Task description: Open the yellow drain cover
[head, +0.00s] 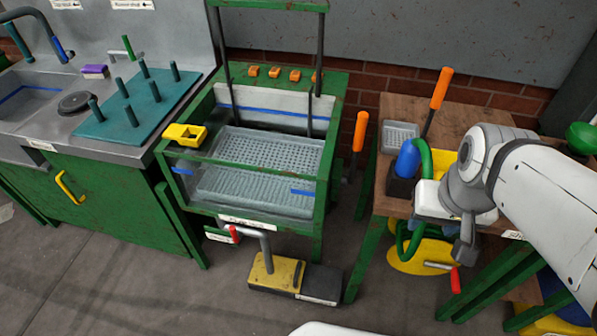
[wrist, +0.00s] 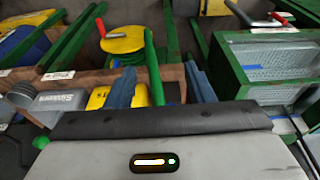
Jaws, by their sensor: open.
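No part is plainly marked as the drain cover, and I cannot tell which yellow part it is. A yellow piece with an opening (head: 185,135) sits on the near left corner of the green-framed wash tank (head: 330,165). A yellow and black block (head: 275,272) with a grey crank and red grip is on the floor below the tank. My gripper is over the wooden bench at right, apart from both. In the wrist view my gripper (wrist: 160,75) has its two blue fingers spread, with a green hose showing between them.
The wooden bench (head: 405,110) holds a blue bottle (head: 407,158) and a grey tray (head: 400,135). A yellow hose reel (head: 420,262) with a red-gripped crank is below it. A teal peg board (head: 140,105) is on the left counter. Floor in front of the left cabinet is clear.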

